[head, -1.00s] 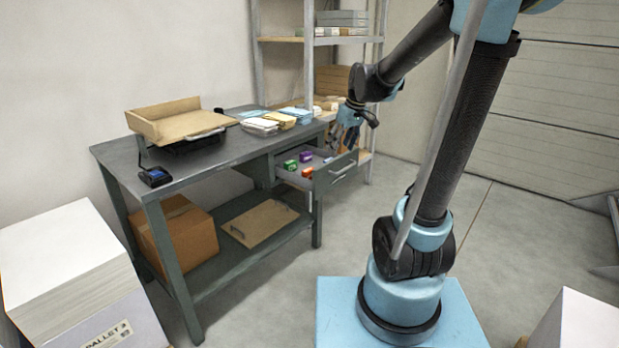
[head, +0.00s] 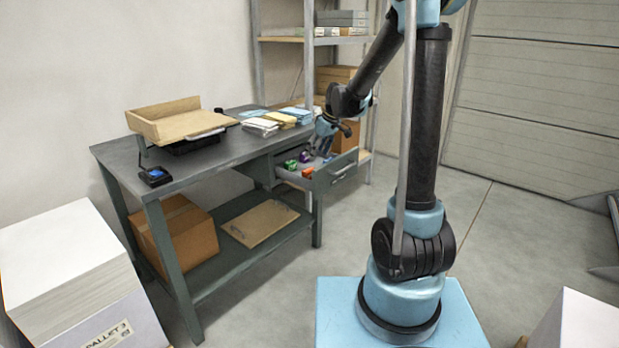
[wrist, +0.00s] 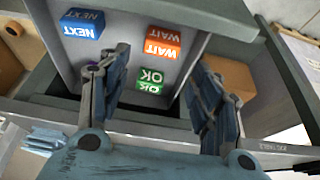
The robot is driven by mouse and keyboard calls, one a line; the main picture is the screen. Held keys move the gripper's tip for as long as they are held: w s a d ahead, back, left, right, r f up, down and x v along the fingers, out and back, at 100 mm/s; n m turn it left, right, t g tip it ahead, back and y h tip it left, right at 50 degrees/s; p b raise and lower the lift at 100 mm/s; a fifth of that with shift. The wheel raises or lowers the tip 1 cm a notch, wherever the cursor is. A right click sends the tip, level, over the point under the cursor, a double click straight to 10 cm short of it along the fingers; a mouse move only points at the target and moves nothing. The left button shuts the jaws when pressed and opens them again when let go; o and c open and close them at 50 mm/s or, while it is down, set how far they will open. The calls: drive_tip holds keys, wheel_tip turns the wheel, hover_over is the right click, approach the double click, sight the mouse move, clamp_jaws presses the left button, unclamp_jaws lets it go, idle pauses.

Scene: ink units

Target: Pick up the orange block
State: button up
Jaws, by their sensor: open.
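The orange block (head: 308,172) lies in the open drawer (head: 343,171) of the workbench. In the wrist view the orange block (wrist: 163,42) shows the word WAIT and lies just beyond the fingertips, roughly between their lines. My gripper (head: 318,152) hangs over the drawer; in the wrist view my gripper (wrist: 160,70) is open with nothing between its fingers. A green block (wrist: 150,81) marked OK sits right beside the orange one, closer to my gripper.
A blue block (wrist: 83,24) marked NEXT lies left in the drawer in the wrist view. A purple block (head: 305,157) shows in the head view. Drawer walls surround the blocks. Paper stacks (head: 260,127) and a wooden tray (head: 178,122) stand on the bench.

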sight(309, 170)
drive_tip(key=shift+x, duration=5.75)
drive_tip(key=shift+s, duration=0.1)
drive_tip(key=c, duration=0.8)
